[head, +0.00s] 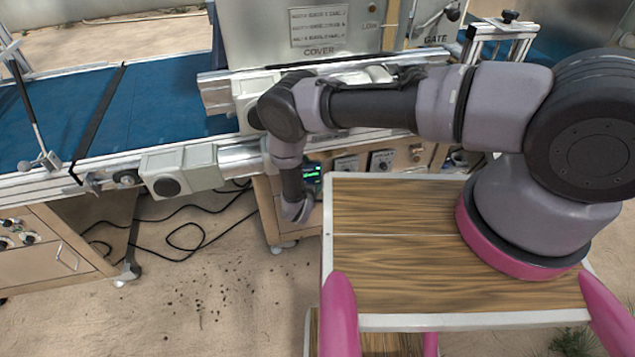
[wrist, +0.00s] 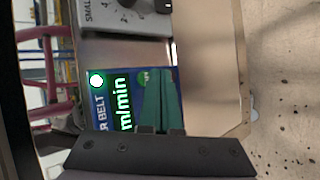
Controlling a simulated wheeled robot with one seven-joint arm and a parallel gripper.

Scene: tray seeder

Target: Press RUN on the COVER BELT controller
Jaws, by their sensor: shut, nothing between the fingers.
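The COVER BELT controller (head: 312,174) is a small dark panel with a lit green display, on the wooden cabinet under the belt in the head view. In the wrist view its blue face (wrist: 107,108) is turned sideways, with "R BELT" and "m/min" readable. A bright white round light with a green rim (wrist: 96,79) is at its upper left. A small green round button (wrist: 143,77) sits beside my fingertips, its marking too small to read. My gripper (wrist: 160,72) is shut and empty, with teal fingers over the panel's right part. I cannot tell whether they touch it.
A grey dial box (wrist: 125,16) marked "SMALL" is above the controller in the wrist view. More dial boxes (head: 381,161) line the cabinet to the right. The blue belt (head: 165,105) runs above left. Black cables (head: 185,235) lie on the sandy floor.

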